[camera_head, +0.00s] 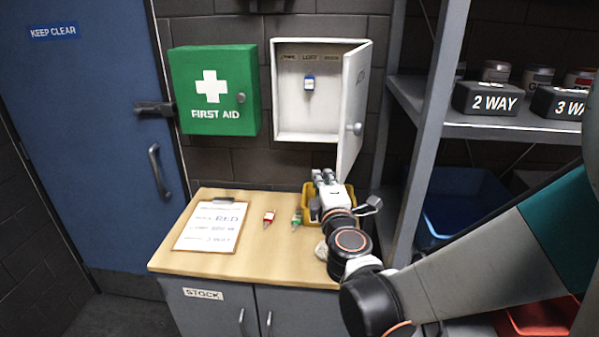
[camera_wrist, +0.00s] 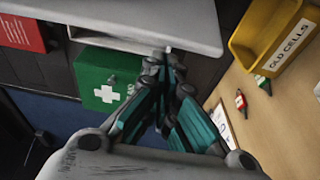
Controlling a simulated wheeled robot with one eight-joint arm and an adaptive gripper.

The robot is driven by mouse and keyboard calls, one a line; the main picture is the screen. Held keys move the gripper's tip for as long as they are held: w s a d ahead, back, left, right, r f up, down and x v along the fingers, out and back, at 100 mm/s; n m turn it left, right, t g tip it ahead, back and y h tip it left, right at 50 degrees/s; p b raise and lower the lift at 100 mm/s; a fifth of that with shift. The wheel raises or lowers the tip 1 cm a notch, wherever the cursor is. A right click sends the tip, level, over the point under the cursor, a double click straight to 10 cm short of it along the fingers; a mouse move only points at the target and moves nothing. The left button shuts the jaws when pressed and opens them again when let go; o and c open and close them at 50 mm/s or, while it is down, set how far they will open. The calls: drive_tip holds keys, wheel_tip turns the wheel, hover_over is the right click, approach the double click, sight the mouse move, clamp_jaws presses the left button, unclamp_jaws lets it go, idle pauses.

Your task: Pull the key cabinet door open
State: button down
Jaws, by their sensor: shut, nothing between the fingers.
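The key cabinet (camera_head: 306,131) is a pale grey wall box. Its door (camera_head: 353,110) is hinged on the right and stands wide open, with a round knob (camera_head: 354,129) on its face.
A green first aid box (camera_head: 214,90) hangs left of the cabinet. The counter (camera_head: 262,258) holds a clipboard (camera_head: 211,226), a red-tagged key (camera_head: 268,216), a green-tagged key (camera_head: 296,218) and a yellow bin (camera_head: 308,190). A shelf post (camera_head: 432,120) stands to the right.

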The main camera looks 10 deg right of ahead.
drive_tip(key=shift+s+d, duration=0.55)
drive_tip(key=shift+d, duration=0.3)
drive_tip(key=shift+s+d, duration=0.55)
drive_tip(key=shift+d, duration=0.3)
